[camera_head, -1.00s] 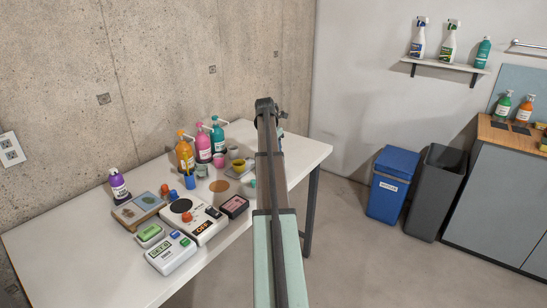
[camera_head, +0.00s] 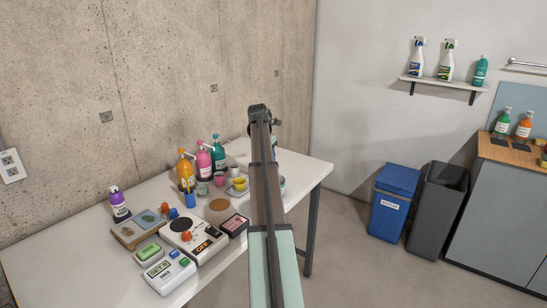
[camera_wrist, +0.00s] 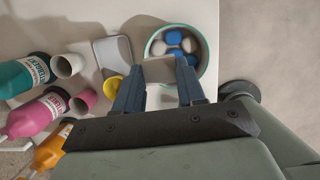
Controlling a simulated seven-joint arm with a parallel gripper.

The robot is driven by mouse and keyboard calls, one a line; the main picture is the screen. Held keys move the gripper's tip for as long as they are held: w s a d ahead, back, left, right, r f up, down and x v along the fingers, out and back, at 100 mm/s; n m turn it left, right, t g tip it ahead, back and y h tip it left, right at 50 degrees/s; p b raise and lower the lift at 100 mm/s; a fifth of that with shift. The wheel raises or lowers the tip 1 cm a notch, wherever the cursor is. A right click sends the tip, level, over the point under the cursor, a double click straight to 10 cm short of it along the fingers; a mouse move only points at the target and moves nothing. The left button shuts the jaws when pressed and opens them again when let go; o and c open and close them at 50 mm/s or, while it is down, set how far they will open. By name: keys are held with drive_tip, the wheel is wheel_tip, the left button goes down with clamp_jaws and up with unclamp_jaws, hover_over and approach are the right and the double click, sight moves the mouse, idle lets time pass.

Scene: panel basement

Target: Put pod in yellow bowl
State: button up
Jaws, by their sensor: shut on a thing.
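The yellow bowl (camera_wrist: 113,86) shows in the wrist view just left of my left finger, which partly covers it. It also shows in the head view (camera_head: 239,184), left of my arm. A teal-rimmed bowl (camera_wrist: 149,45) holding blue and white pods (camera_wrist: 174,37) lies beyond my fingertips in the wrist view. My gripper (camera_wrist: 160,72) has its two blue fingers apart, shut on a greyish thing (camera_wrist: 159,70) between the tips. Its shape is unclear, so I cannot tell if it is a pod. My arm hides the gripper in the head view.
Teal, pink and orange pump bottles (camera_wrist: 25,75) stand to the left, with a white cup (camera_wrist: 67,64) and a pink cup (camera_wrist: 84,102) beside them. A pale tray-like piece (camera_wrist: 112,55) lies near the yellow bowl. The table (camera_head: 300,165) ends just right of the teal-rimmed bowl.

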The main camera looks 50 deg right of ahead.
drive_tip(key=w+a, duration=0.4)
drive_tip(key=w, duration=0.7)
drive_tip(key=shift+w+a+r, duration=0.15)
drive_tip(key=shift+a+r, duration=0.1)
drive_tip(key=shift+r, duration=0.1)
wheel_tip(320, 180, down, 6)
drive_tip(key=shift+r, duration=0.15)
drive_tip(key=o, duration=1.1)
